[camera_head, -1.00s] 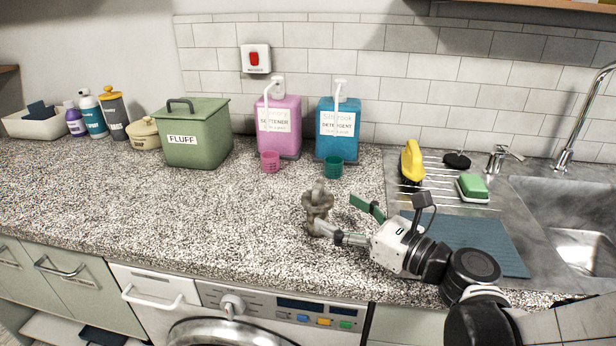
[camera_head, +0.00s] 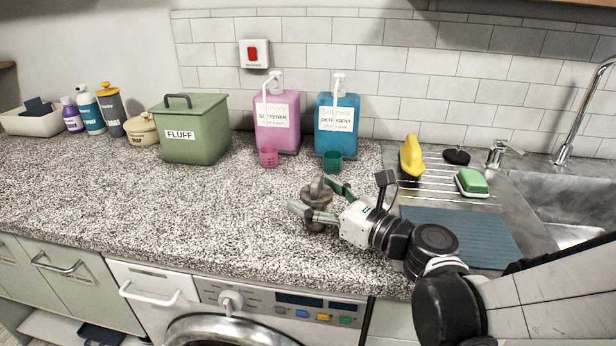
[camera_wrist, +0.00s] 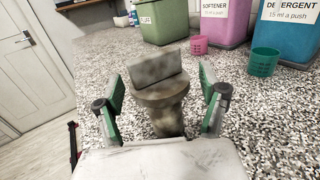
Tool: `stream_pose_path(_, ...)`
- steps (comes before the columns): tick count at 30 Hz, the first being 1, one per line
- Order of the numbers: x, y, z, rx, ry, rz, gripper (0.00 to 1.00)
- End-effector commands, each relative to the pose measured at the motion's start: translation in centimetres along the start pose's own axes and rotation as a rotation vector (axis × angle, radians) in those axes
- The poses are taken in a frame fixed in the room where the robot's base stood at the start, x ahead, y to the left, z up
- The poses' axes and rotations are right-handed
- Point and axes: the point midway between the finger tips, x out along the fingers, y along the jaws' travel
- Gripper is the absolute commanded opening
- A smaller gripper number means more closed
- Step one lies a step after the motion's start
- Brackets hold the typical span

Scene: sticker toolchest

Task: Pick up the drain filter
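The drain filter (camera_head: 316,193) is a dull grey-brown piece with a flat upright grip on a round body. It stands on the speckled worktop in the head view. In the wrist view the drain filter (camera_wrist: 162,92) sits between the two green-padded fingers of my gripper (camera_wrist: 164,105), with a gap on each side. My gripper (camera_head: 318,202) is open around it in the head view, one finger on the near side and one on the far side. The lower part of the filter is partly hidden by the near finger and, in the wrist view, by my gripper's body.
A pink cup (camera_head: 268,158) and a green cup (camera_head: 332,161) stand behind the filter, before the softener (camera_head: 277,122) and detergent (camera_head: 337,126) dispensers. A green FLUFF bin (camera_head: 190,135) is at back left. The blue mat (camera_head: 465,235) and sink lie right.

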Motion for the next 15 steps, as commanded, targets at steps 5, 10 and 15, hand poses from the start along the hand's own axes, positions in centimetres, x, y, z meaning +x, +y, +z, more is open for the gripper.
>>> stream_pose_path(5,-0.02,-0.01,0.00,0.000,0.000,0.000,0.50)
stream_pose_path(10,-0.02,-0.01,0.00,0.000,0.000,0.000,0.27)
stream_pose_path(15,-0.03,-0.01,0.00,0.000,0.000,0.000,0.21)
